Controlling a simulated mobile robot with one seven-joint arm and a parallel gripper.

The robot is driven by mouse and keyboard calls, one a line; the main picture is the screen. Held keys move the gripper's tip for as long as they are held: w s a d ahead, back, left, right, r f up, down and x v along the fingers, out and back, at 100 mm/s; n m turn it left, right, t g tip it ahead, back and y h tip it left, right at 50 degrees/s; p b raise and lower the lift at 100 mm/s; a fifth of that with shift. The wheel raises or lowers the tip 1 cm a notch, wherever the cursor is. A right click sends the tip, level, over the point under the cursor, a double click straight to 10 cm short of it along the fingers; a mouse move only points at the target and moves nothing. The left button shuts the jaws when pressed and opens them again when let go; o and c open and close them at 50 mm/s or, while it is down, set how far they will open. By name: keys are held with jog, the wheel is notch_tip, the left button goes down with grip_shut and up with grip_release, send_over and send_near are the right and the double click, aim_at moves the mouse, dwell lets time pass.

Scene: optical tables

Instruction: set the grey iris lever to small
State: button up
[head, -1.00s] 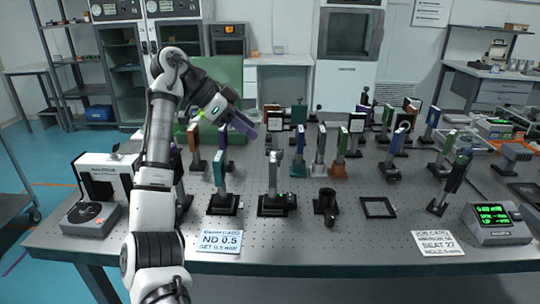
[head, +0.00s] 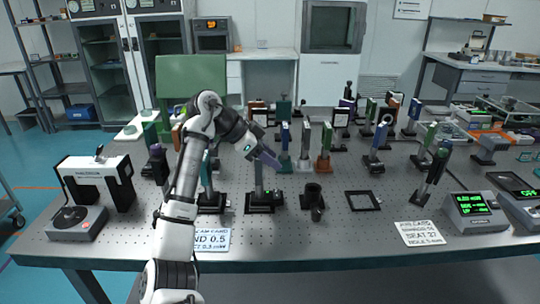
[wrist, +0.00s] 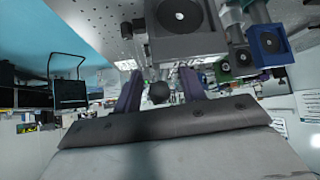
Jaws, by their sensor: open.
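The grey iris stands on a post (head: 258,182) near the front middle of the table, its upper part partly hidden by my gripper (head: 267,157). In the wrist view a large grey square housing with a dark round opening (wrist: 182,18), which looks like this iris, is close at the top. My gripper (wrist: 160,92) is open, its two purple fingers apart. A dark round knob (wrist: 158,92) shows between the fingers, perhaps the lever's end. I cannot tell whether it touches them. The lever's setting cannot be read.
The perforated table (head: 330,235) holds several posts with optics behind and to the right. A short black mount (head: 312,200) and a flat black frame (head: 363,201) are right of the iris. An ND 0.5 card (head: 212,240) lies in front.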

jog(key=shift+d+f, duration=0.1)
jog(key=shift+c, duration=0.4)
grip_shut()
